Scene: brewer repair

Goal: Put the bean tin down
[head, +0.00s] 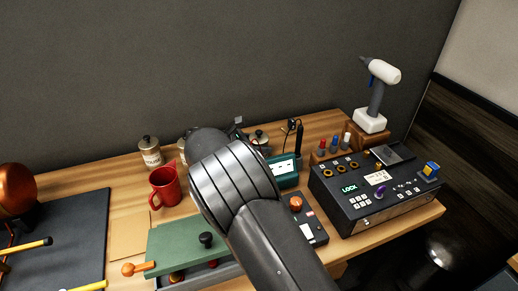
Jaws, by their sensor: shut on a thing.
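My arm reaches up over the bench from the bottom middle. My gripper is hidden behind my own arm links, so neither its jaws nor anything in them shows. A labelled jar or tin with a dark knobbed lid (150,151) stands upright at the back left of the bench. A similar lidded container (259,138) stands farther right, partly hidden. Another light container (183,147) shows only a sliver beside my arm. I cannot tell which of these, if any, is the bean tin.
A red mug (164,188) stands left of my arm. A green-lidded box (185,247) is in front. A black control box (375,196) and a white-and-grey drill-like tool (376,93) are right. A dark mat (62,225) lies left. Bare wood (128,205) shows beside the mug.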

